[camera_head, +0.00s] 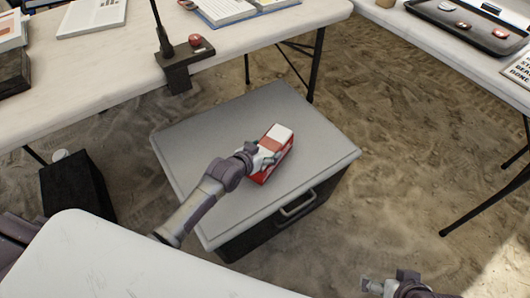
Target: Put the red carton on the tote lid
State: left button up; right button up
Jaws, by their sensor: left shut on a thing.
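The red carton (279,138), red with a white part on top, is at the middle of the grey tote lid (200,135). It looks to rest on the lid, but its underside is hidden. My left gripper (267,156) is shut on the carton's left side and covers part of it. The tote (265,238) stands on the sandy ground, with a light handle at its front. My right gripper (378,287) shows only in part at the bottom edge, away from the tote; its fingers are too unclear to read.
A white table (110,80) with books and a small stand lies behind the tote. Another table with a dark tray (470,28) is at the upper right. A pale tabletop (110,260) fills the lower left. A black bin (75,185) stands at left. Sandy ground is clear right of the tote.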

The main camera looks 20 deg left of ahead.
jog(key=shift+w, duration=0.15)
pick_arm(q)
jog(key=shift+f, duration=0.15)
pick_arm(e)
jog(key=shift+w+a, duration=0.1)
jog(key=shift+w, duration=0.05)
pick_arm(q)
jog(key=o, duration=1.3)
pick_arm(e)
jog(key=shift+r, duration=0.1)
